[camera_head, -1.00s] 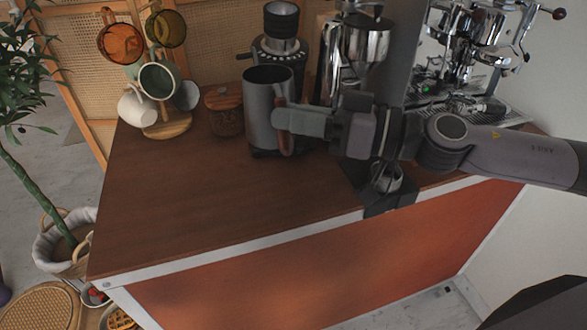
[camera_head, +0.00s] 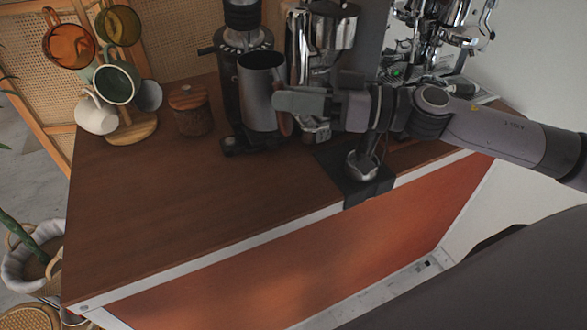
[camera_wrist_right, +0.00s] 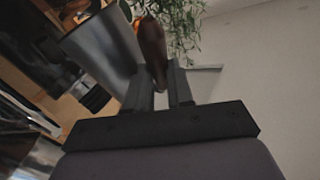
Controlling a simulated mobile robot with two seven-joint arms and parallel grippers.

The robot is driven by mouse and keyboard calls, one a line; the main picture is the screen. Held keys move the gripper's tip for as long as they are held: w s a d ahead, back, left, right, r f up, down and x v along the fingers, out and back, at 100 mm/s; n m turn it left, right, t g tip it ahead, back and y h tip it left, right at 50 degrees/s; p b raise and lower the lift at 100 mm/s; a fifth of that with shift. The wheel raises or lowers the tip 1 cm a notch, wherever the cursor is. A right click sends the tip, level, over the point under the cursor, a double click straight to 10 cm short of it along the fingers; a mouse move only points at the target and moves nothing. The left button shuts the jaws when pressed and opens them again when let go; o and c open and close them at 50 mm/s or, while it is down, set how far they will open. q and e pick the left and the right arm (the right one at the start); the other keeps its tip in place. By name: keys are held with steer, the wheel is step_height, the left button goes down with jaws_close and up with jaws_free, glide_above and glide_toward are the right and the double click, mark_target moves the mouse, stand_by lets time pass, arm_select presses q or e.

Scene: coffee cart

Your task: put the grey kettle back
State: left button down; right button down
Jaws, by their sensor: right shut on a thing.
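The grey kettle (camera_head: 260,95) is an open-topped, upright metal cylinder with a brown handle on its right side. My right gripper (camera_head: 284,108) is shut on that handle, with my arm reaching in from the right. In the right wrist view the handle (camera_wrist_right: 153,45) stands between the two fingers, and the grey kettle body (camera_wrist_right: 103,48) is beside it on the left. A low black base (camera_head: 240,143) shows at the foot of the kettle. I cannot tell whether the kettle touches it. My left gripper is not in view.
A mug tree (camera_head: 132,130) with several mugs and a lidded brown jar (camera_head: 190,112) stand to the left. A black grinder (camera_head: 240,45) is close behind the kettle. The espresso machine (camera_head: 440,40) is at the right. The front left of the wooden top (camera_head: 150,215) is clear.

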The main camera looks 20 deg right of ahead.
steer(key=shift+f+b, duration=1.95)
steer(key=shift+f, duration=5.5)
steer(key=shift+f, duration=0.15)
steer(key=c, duration=1)
jaws_free()
steer(key=shift+f, duration=0.1)
steer(key=shift+r, duration=0.25)
steer(key=b+v, duration=0.1)
steer(key=v, duration=1.1)
